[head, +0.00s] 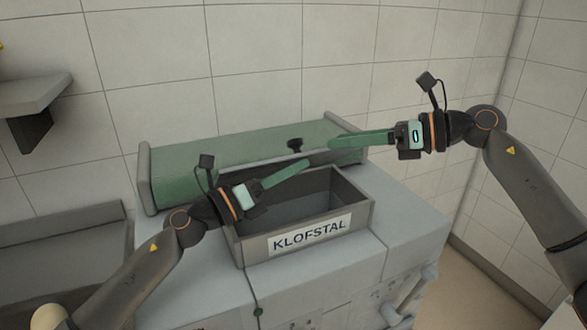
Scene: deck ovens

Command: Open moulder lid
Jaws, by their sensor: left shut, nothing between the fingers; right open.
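The moulder (395,215) is a pale grey machine with a long green lid (215,155) across its back, between grey end plates. A black knob (294,144) stands at the lid's front edge. My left gripper (306,164) is shut and empty, its green fingers pointing right, over the open box and just below the knob in the picture. My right gripper (333,143) is open, its fingers pointing left, with tips a little right of the knob. I see no contact between either gripper and the knob. The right fingers cover part of the lid's right end.
An open grey box (363,217) labelled KLOFSTAL sits on the machine's front, under my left gripper. A grey basin (60,215) lies at left, below a wall shelf (35,92). Tiled walls close off the back and right. Floor shows at lower right.

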